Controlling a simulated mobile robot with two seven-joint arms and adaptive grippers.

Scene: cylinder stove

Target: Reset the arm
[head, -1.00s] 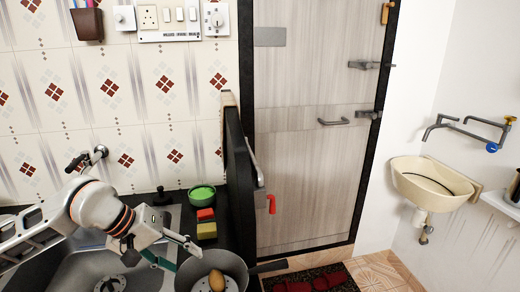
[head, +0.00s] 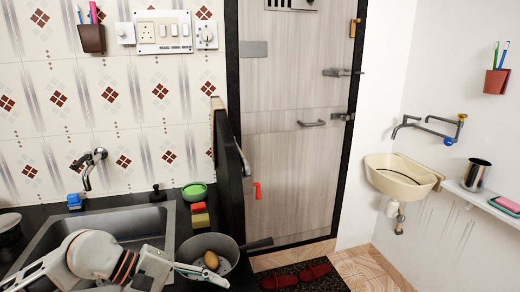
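My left arm comes in from the lower left over the sink (head: 60,232). My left gripper (head: 196,279) is at the bottom edge of the head view, just left of and in front of the grey pan (head: 228,246). One finger reaches out to the right near the pan's side; the other is mostly cut off by the frame. The fingers look spread, with nothing seen between them. A brown, egg-like item (head: 211,260) lies in the pan. My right arm and gripper are not in view.
A green bowl (head: 195,191) and red and yellow sponges (head: 200,214) lie behind the pan. A tap (head: 92,166) stands over the sink. A door (head: 290,140), red slippers (head: 297,277) on a mat and a wall basin (head: 400,180) are to the right.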

